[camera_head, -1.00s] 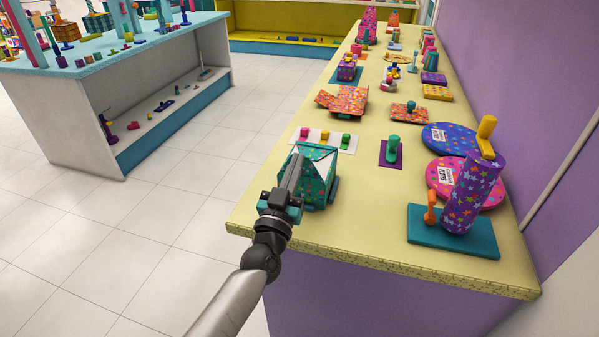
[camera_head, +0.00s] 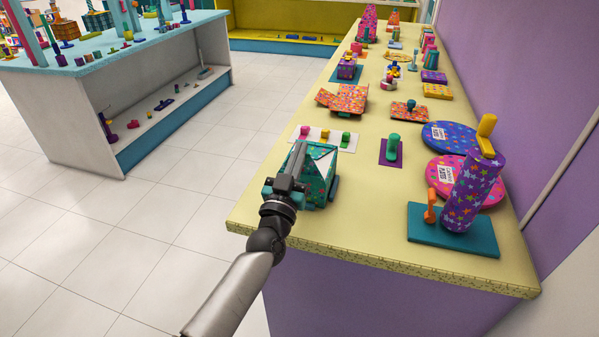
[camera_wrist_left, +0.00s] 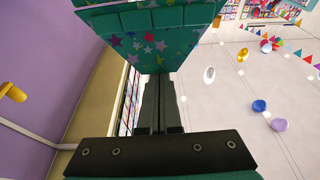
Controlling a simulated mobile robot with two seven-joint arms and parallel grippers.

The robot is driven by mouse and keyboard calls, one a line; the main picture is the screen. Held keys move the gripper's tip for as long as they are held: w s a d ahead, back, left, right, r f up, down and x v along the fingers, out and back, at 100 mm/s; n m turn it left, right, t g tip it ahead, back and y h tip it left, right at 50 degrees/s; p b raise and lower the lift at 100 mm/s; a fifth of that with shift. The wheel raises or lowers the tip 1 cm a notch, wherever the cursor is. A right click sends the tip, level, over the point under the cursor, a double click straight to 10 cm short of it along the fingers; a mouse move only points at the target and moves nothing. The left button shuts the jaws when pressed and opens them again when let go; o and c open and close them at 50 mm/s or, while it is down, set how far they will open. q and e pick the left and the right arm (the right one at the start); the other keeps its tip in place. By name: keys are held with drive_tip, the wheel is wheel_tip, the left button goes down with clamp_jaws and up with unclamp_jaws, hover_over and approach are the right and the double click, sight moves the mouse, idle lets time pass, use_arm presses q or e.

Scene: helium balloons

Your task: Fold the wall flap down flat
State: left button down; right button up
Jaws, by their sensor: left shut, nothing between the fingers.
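A teal box with colored stars (camera_head: 320,165) stands near the front left part of the yellow counter, with pale triangular areas on its top. My left gripper (camera_head: 298,150) is at the box's left side, its shut fingers pointing up along it and covering part of it. In the left wrist view the shut, empty fingers (camera_wrist_left: 158,85) point at a teal starred panel (camera_wrist_left: 150,45). I cannot tell whether they touch it, or which panel is the wall flap. My right gripper is not in view.
A white strip with colored knobs (camera_head: 325,134) lies behind the box. An orange box with spread flaps (camera_head: 345,98) is farther back. A purple starred cylinder (camera_head: 470,195) stands on a teal base at the right. The counter's (camera_head: 365,225) front middle is clear.

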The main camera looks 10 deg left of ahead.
use_arm(q)
drive_tip(key=shift+w, duration=0.4)
drive_tip(key=shift+w, duration=0.15)
drive_tip(key=shift+w+b, duration=0.45)
drive_tip(key=shift+w, duration=0.3)
drive_tip(key=shift+w+d+f+b, duration=0.1)
drive_tip(key=shift+w+f+b, duration=0.15)
drive_tip(key=shift+w+b, duration=0.35)
drive_tip(key=shift+w, duration=0.25)
